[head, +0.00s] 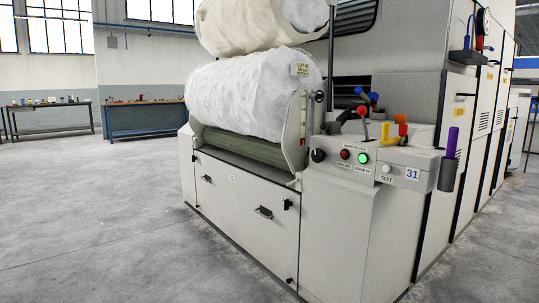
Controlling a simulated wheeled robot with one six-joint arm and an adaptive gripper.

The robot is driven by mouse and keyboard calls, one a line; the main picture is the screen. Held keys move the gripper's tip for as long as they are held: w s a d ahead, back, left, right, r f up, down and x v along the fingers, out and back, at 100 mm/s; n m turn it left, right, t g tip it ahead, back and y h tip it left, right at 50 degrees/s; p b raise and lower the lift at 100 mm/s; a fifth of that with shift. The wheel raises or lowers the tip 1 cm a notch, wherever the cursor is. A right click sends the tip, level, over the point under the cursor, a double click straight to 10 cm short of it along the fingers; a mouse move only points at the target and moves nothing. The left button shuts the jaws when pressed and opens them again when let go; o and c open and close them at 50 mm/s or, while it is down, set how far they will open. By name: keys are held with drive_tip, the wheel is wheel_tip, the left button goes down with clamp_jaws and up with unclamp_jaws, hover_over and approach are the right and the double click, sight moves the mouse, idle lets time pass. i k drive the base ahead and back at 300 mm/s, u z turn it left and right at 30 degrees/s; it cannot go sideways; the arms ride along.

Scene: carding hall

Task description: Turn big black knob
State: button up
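The big black knob (318,155) is on the left end of the control panel's sloped front, at the near corner of the carding machine (240,195). It has a small light mark on its face. To its right on the same panel are a dark red button or lamp (345,154) and a lit green one (362,157). My gripper is not in this view, and nothing is touching the knob.
Levers with a red ball (361,111) and an orange grip (402,129) rise behind the panel. A holder with a purple object (452,142) hangs at its right end. A white fibre roll (255,95) lies left. Open grey floor (110,220) is at left.

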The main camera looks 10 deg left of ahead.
sight(318, 156)
drive_tip(key=u, duration=0.25)
drive_tip(key=i, duration=0.75)
drive_tip(key=z, duration=0.5)
drive_tip(key=i, duration=0.55)
drive_tip(key=z, duration=0.45)
